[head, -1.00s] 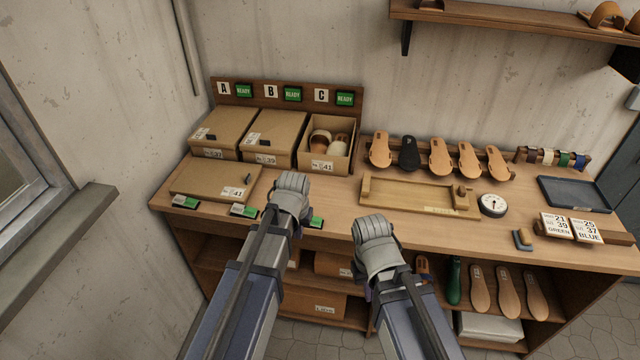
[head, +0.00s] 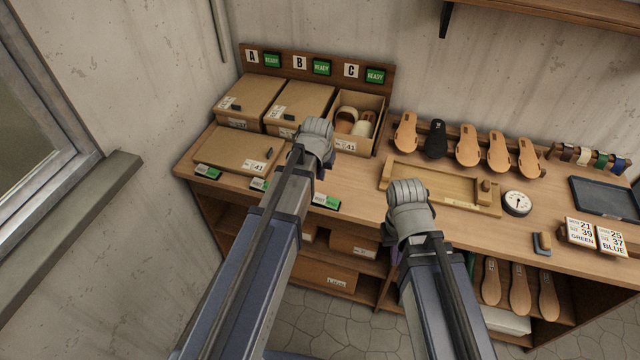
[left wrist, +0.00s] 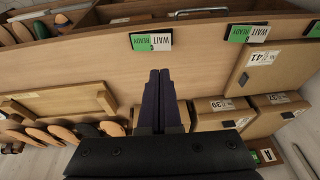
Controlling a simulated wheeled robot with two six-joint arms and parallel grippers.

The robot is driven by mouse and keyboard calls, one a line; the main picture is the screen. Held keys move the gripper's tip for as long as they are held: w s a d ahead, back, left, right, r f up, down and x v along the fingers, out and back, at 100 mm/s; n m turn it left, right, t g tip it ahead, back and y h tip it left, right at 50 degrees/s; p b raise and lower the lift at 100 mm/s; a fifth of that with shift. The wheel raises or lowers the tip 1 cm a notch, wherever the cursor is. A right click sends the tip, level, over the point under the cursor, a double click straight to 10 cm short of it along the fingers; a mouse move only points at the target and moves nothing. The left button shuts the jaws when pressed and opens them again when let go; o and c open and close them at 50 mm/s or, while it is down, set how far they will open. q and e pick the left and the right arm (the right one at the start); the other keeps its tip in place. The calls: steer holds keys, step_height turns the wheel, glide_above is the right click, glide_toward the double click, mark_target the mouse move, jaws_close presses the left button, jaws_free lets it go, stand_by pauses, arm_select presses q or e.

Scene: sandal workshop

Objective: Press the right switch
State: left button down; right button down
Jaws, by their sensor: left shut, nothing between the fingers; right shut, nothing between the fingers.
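Three switches marked WAIT/READY lie along the bench's front edge: a left one (head: 207,171), a middle one (head: 259,184) partly behind my left arm, and a right one (head: 326,202). The right switch also shows in the left wrist view (left wrist: 151,41), green on one half. My left gripper (head: 317,128) is over the bench, beyond the right switch in the head view. In the left wrist view its dark fingers (left wrist: 159,74) are together and empty, their tips apart from the right switch in the picture. My right gripper (head: 407,190) is further right, shut, its fingers hidden.
Boxes, one an open box (head: 372,138) with sandals, stand at the back left under green READY signs (head: 321,67). A flat box (head: 232,150) lies before them. A wooden tray (head: 440,185), a dial (head: 516,202) and several soles are to the right.

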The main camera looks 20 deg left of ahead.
mark_target(319, 199)
arm_select(q)
steer(key=b+x, duration=0.8)
steer(key=s+b+x, duration=0.1)
steer(key=b+x, duration=0.3)
steer(key=x, duration=0.1)
steer(key=shift+a+f, duration=0.1)
steer(key=shift+a+f+b, duration=0.1)
steer(key=shift+f+b, duration=0.25)
steer(key=shift+b, duration=0.15)
steer(key=shift+a+f+h+b, duration=0.2)
steer(key=shift+f+h+b, duration=0.2)
steer(key=shift+d, duration=0.1)
steer(key=shift+d+r+p, duration=0.35)
steer(key=shift+d, duration=0.3)
